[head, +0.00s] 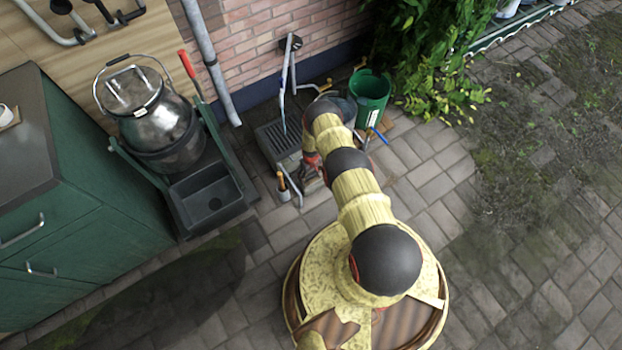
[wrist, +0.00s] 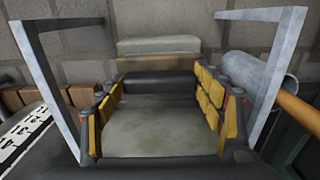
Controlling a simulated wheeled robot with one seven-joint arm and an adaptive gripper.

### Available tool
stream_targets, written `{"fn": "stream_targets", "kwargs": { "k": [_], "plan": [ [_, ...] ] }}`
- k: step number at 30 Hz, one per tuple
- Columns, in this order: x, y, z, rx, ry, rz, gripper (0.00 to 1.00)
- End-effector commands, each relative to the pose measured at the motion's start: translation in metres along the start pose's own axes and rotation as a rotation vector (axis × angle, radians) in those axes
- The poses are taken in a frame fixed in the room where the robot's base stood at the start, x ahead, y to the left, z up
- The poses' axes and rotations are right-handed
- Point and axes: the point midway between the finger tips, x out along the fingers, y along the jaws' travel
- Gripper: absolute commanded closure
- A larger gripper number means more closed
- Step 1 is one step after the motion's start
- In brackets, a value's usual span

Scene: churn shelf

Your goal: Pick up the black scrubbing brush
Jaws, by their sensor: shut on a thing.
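The black scrubbing brush (wrist: 160,83) shows in the wrist view as a dark rounded bar lying across between my fingertips. In the wrist view, my gripper (wrist: 160,86) has its two yellow-padded fingers at the bar's ends, closed on it with a wide span. A pale grey-green surface lies in front of it, and a pale block stands behind it. In the head view, my gripper (head: 312,168) is low beside a metal frame, partly covered by my arm. The brush cannot be made out there.
Grey metal uprights (wrist: 262,70) stand on both sides of my gripper. A grey cylinder with an orange handle (wrist: 298,108) is close at right. The head view shows a drain grate (head: 273,138), a green bucket (head: 371,97), a metal churn (head: 155,125) and open paving at right.

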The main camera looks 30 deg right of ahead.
Motion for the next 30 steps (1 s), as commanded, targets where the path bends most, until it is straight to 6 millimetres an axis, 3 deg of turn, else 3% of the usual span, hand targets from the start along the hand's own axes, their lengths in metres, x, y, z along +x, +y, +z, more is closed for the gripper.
{"fn": "stream_targets", "kwargs": {
  "k": [3, 11, 18, 27, 30],
  "plan": [
    [0.000, 0.000, 0.000, 0.000, 0.000, 0.000, 0.65],
    [-0.004, 0.000, 0.000, 0.000, 0.000, 0.000, 0.65],
    [-0.035, 0.001, -0.002, 0.000, 0.000, 0.001, 0.65],
    [-0.103, -0.014, 0.052, 0.001, -0.002, 0.000, 0.65],
    [-0.109, -0.021, 0.079, 0.001, -0.006, -0.001, 0.65]
  ]
}}
